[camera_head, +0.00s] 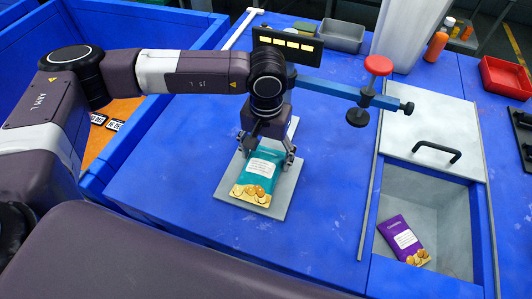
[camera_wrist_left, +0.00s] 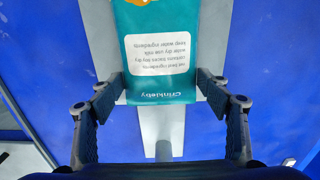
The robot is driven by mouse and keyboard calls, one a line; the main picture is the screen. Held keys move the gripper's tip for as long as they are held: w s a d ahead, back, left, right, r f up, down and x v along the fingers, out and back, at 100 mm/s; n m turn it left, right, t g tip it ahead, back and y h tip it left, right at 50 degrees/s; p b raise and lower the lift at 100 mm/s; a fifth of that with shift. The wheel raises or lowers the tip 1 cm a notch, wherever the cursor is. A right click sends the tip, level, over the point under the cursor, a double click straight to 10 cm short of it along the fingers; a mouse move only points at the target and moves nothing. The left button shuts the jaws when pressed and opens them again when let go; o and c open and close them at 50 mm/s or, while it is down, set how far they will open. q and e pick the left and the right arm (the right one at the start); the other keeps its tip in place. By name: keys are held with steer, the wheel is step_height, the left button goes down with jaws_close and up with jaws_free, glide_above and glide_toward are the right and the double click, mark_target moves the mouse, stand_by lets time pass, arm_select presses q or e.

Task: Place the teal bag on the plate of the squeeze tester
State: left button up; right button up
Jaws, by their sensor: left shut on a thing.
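The teal bag (camera_head: 259,172), with a white label and a yellow picture of round snacks, lies over the grey plate (camera_head: 281,205) of the squeeze tester. My left gripper (camera_head: 267,154) reaches down from above and is shut on the bag's sides near its far end. In the left wrist view the fingers (camera_wrist_left: 160,88) flank the bag (camera_wrist_left: 160,20), with the grey plate (camera_wrist_left: 215,125) beneath. Whether the bag rests fully on the plate is hard to tell. The tester's dark display (camera_head: 287,44) stands behind. My right gripper is not in view.
A blue beam with a red knob (camera_head: 378,65) extends to the right of the plate. A purple bag (camera_head: 404,240) lies in an open grey bin (camera_head: 440,205) at the right. A red tray (camera_head: 507,78) and grey tray (camera_head: 341,36) stand farther back. The blue table is clear around the plate.

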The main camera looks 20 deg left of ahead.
arm_select(q)
steer(key=shift+f, duration=0.1)
steer(key=o, duration=1.2)
steer(key=shift+o, duration=0.2)
steer(key=shift+r, duration=0.3)
step_height(320, 180, up, 12)
steer(key=b, duration=0.4)
